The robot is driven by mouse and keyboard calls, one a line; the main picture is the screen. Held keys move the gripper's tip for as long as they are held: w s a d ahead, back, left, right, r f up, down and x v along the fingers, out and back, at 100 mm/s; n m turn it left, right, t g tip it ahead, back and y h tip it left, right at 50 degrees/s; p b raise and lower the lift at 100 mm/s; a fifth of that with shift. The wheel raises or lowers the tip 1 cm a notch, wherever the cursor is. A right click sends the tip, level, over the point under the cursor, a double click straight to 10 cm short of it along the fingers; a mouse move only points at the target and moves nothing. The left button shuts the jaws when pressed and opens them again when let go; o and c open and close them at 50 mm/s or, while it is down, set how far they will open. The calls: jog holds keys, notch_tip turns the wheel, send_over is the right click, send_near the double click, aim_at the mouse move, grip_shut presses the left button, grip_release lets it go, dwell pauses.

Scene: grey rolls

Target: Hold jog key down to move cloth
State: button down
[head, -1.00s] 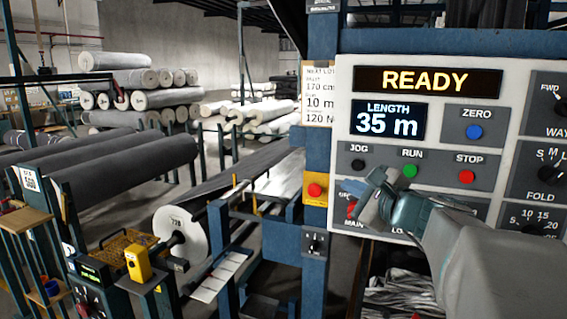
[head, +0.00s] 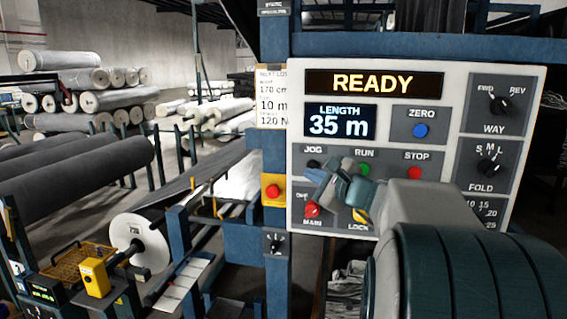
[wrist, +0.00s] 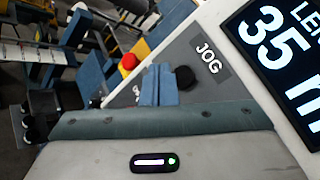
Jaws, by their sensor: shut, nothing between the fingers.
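The jog key (head: 313,164) is a round black button under the JOG label on the grey control panel (head: 446,85). In the wrist view the jog key (wrist: 185,78) is just right of the fingertips. My gripper (head: 322,173) is in front of the panel, just below and right of the jog key. In the wrist view my gripper (wrist: 159,70) has its two blue fingers together with nothing between them. I cannot tell whether a fingertip touches the panel. The display (head: 374,83) reads READY and the length display (head: 340,122) reads 35 m. The cloth (head: 190,182) runs dark over the machine at left.
The green RUN key (head: 364,169) is close behind my gripper, and the red STOP key (head: 414,173) is to its right. The MAIN knob (head: 312,210) and the LOCK knob (head: 360,215) are below. A red emergency button (head: 273,191) is on the post at left.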

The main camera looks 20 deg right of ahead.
aim_at(313, 166)
jog(key=shift+w+d, duration=0.65)
jog(key=shift+w, duration=0.3)
jog(key=shift+w, duration=0.1)
dwell(1.4)
jog(key=shift+w+d+b, duration=0.25)
jog(key=shift+b, duration=0.05)
jog(key=shift+w+d, duration=0.2)
jog(key=shift+w, duration=0.1)
dwell(4.9)
